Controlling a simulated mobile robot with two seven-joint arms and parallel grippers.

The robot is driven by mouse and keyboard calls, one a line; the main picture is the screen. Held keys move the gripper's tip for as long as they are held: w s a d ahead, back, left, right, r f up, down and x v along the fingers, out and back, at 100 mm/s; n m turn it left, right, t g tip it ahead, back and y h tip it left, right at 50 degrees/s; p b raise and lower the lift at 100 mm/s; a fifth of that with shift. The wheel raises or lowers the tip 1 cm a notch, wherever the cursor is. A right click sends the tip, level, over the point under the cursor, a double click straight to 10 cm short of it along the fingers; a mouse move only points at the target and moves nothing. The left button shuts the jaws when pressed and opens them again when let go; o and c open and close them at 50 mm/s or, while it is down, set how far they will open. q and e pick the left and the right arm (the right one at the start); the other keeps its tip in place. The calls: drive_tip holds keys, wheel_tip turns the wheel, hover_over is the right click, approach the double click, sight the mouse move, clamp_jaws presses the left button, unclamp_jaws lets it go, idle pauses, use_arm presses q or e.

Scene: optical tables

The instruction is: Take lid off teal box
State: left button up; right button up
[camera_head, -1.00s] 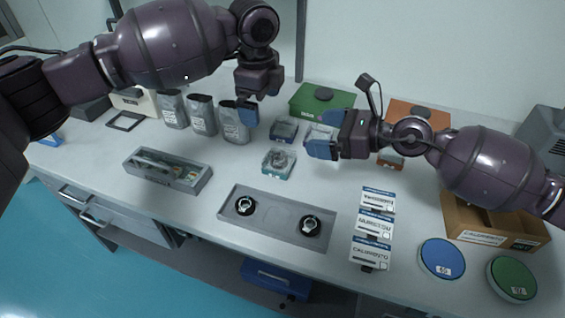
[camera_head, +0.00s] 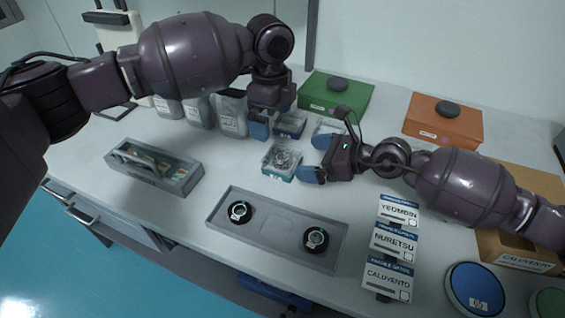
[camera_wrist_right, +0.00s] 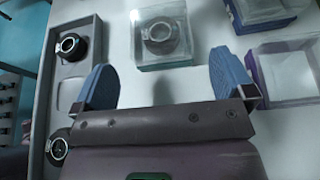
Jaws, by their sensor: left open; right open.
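The small teal box (camera_head: 282,160) stands on the table with clear upper sides and a metallic round part inside. Its clear top appears in place. In the right wrist view the box (camera_wrist_right: 163,35) is just beyond and between my open fingers, and apart from them. My right gripper (camera_head: 314,158) is open and empty at the box's right side. My left gripper (camera_head: 264,124) is open above and behind the box, near the grey pouches. Its far finger is partly hidden.
A blue clear box (camera_head: 290,124) and another clear box (camera_head: 327,127) stand close behind. A grey tray (camera_head: 277,226) with two round parts lies in front. Labelled cartons (camera_head: 393,242) stand front right. Green (camera_head: 335,97) and orange (camera_head: 443,122) boxes are at the back.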

sight(275, 152)
drive_tip(key=shift+x, duration=2.5)
drive_tip(key=c, duration=1.2)
drive_tip(key=shift+o, duration=0.2)
use_arm(q)
drive_tip(key=f, duration=1)
drive_tip(key=shift+s+d+f, duration=0.1)
drive_tip(key=shift+s+d, duration=0.05)
drive_tip(key=shift+d, duration=0.1)
drive_tip(key=shift+c, duration=0.3)
drive_tip(key=c, duration=0.8)
drive_tip(key=shift+c, duration=0.2)
drive_tip(key=shift+r, duration=0.2)
